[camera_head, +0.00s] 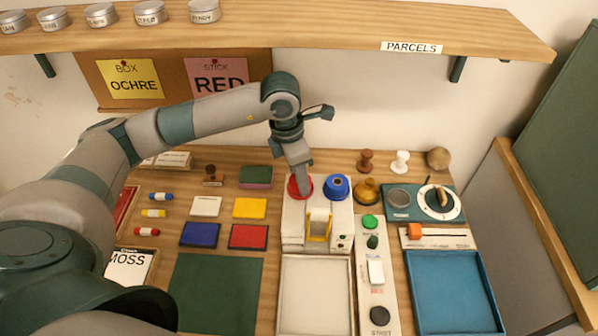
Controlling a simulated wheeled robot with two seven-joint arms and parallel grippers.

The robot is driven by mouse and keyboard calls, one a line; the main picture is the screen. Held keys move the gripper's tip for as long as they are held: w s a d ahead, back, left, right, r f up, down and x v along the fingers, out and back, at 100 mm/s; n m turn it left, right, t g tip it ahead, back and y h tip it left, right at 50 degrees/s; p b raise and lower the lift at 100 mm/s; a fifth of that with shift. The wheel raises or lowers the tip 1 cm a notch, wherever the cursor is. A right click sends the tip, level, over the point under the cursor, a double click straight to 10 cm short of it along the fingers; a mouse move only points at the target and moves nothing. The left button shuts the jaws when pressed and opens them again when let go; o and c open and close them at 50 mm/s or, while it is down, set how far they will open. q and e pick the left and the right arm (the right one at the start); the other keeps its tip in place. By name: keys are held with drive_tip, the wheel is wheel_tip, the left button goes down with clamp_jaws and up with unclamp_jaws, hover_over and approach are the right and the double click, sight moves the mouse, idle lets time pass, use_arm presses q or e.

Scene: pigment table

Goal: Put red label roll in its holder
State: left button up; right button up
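The red label roll (292,186) is at the back left corner of the white label machine (294,232), and the gripper hides part of it. Whether it rests in the machine or hangs just above is unclear. My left gripper (304,188) points down from above with its tips at the roll's centre. The fingers show nearly as one piece, so I cannot tell if they are closed on it. A blue roll (338,187) sits right beside it at the machine's back right. My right gripper is not in view.
A strip with green and black knobs (370,221) lies right of the machine. A white tray (316,295) is in front of it. Coloured pads (249,237) lie left. A shelf (330,38) hangs above.

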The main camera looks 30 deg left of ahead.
use_arm(q)
drive_tip(key=shift+f, duration=0.2)
drive_tip(key=o, duration=1.1)
drive_tip(key=shift+r, duration=0.1)
drive_tip(key=shift+c, duration=0.2)
drive_tip(key=shift+r, duration=0.1)
